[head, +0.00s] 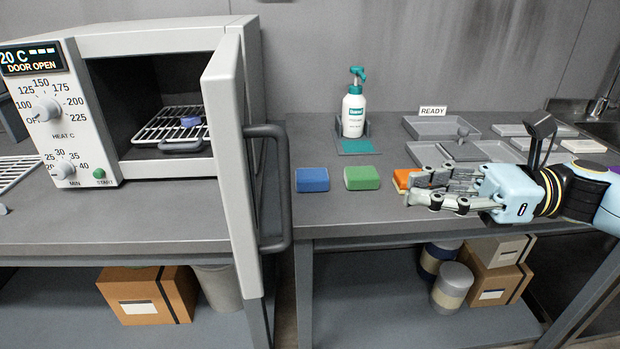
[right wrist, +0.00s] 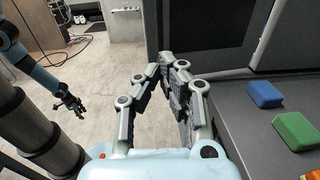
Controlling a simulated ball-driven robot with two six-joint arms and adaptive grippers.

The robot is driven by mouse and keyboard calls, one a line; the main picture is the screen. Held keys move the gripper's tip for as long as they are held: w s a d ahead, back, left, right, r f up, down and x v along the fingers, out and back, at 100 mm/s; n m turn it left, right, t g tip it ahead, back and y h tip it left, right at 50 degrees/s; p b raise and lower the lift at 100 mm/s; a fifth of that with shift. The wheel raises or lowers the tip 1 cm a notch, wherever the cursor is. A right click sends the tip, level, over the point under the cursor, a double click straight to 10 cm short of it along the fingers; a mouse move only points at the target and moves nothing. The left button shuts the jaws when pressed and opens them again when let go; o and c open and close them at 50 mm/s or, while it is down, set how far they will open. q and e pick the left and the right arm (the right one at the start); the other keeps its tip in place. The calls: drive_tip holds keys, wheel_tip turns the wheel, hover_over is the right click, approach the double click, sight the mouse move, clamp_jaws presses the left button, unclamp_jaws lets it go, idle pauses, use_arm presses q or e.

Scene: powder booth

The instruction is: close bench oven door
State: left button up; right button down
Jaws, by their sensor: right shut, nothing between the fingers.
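The bench oven (head: 130,45) stands at the left of the head view, and its display reads DOOR OPEN. Its door (head: 228,130) is swung out toward me, seen nearly edge-on, with the dark handle (head: 283,190) on its right face. A wire rack (head: 165,125) inside holds a small blue-grey item (head: 190,120). My right gripper (head: 408,188) is shut and empty, right of the handle and apart from it, above the bench. It also shows in the right wrist view (right wrist: 168,62). My left gripper (right wrist: 76,108) shows small there, away from the oven; its jaws are unclear.
Blue (head: 312,180), green (head: 361,178) and orange (head: 402,178) blocks lie along the bench, the orange one partly behind my right gripper. A gap separates the two benches below the handle.

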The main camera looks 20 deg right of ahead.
sight(290, 194)
drive_tip(key=shift+f+p+x, duration=0.15)
drive_tip(key=shift+p+x, duration=0.35)
drive_tip(key=shift+x, duration=2.95)
drive_tip(key=shift+f+p+x, duration=0.1)
drive_tip(key=shift+p+x, duration=0.35)
drive_tip(key=shift+x, duration=3)
drive_tip(key=shift+w, duration=0.2)
